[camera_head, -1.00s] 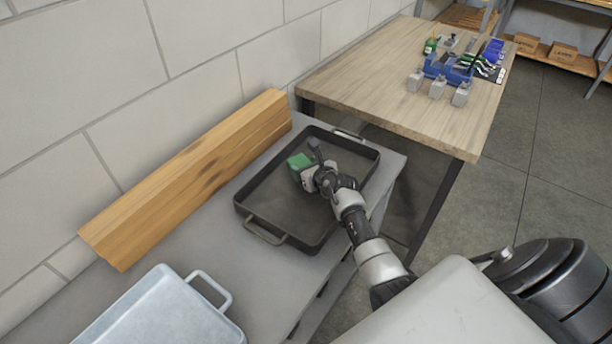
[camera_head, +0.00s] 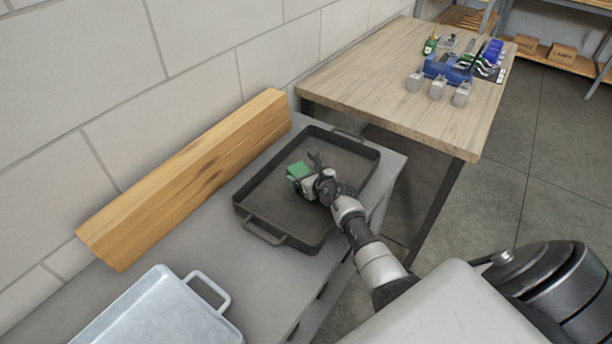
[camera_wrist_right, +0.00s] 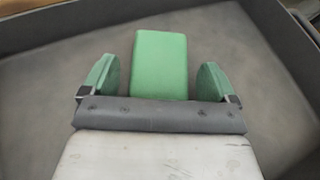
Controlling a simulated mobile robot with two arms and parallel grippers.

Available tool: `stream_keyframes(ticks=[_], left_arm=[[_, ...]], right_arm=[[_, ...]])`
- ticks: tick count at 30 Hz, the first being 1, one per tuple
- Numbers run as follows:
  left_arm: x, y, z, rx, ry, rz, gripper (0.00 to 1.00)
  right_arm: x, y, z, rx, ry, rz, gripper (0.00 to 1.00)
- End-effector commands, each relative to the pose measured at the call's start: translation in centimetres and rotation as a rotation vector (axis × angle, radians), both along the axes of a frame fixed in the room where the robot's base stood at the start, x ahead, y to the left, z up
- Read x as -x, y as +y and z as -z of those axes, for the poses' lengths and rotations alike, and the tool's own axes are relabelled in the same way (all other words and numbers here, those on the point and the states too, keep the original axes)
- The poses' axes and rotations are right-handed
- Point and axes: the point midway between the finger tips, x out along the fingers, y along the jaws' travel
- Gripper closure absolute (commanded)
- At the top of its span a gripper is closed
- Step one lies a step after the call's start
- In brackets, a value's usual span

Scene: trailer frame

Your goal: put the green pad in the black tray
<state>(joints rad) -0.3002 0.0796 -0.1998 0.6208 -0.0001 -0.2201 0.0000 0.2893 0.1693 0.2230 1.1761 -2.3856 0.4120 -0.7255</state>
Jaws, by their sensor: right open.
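The black tray (camera_head: 272,226) lies on the grey bench, and its dark floor and walls also show in the right wrist view (camera_wrist_right: 45,65). The green pad (camera_head: 297,171) is inside the tray's outline, left of its middle; it looks low, near the floor. My right gripper (camera_head: 308,175) is down over the tray at the pad. In the right wrist view the green pad (camera_wrist_right: 160,62) stands between the two green-faced fingers of the open gripper (camera_wrist_right: 158,80), with a gap on each side. The pad's near end is hidden behind the gripper's palm. My left gripper is not in view.
A stack of wooden boards (camera_head: 190,180) lies between the tray and the wall. A light metal pan (camera_head: 160,310) is at the near left. A wooden table (camera_head: 380,85) with a blue holder (camera_head: 447,68) and several small parts stands beyond.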

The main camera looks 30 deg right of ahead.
Motion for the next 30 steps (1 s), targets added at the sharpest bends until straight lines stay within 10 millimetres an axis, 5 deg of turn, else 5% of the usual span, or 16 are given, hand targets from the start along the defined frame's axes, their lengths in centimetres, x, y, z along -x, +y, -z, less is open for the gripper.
stream_keyframes(ticks=[7, 21, 30], left_arm=[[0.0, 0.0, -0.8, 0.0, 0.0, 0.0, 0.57], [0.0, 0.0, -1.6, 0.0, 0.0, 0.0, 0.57], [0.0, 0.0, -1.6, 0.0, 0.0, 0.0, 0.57]], right_arm=[[1.3, 0.0, -0.9, 0.0, 0.0, 0.0, 0.11], [9.5, 0.0, -4.2, 0.0, 0.0, 0.0, 0.11], [11.1, 0.0, -4.9, 0.0, 0.0, 0.0, 0.11]])
